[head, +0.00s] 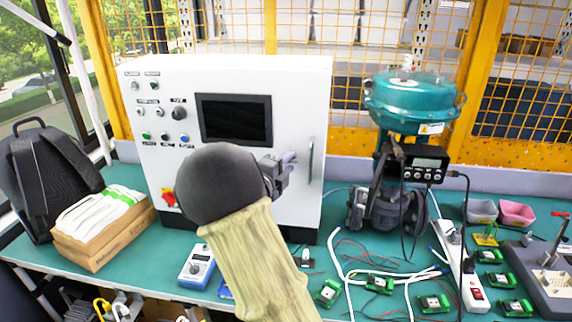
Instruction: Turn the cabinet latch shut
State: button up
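The white control cabinet (225,80) stands on the green bench at the centre left, its front facing me. A slim grey vertical handle (311,160) is on the right side of its front and looks upright. No other latch can be made out; part of the front is hidden behind my arm. My gripper (288,160) is at the cabinet front, just left of the handle. Its fingers look small and greyish purple. I cannot tell whether they touch anything or whether they are open.
A teal valve actuator (410,100) with a positioner display (425,165) stands right of the cabinet. Loose wires, green circuit boards (433,303) and a white power strip (462,265) cover the bench's right side. A cardboard box (105,235) and a black backpack (50,175) are at left.

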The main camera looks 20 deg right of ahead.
jog(key=shift+c, duration=0.2)
grip_shut()
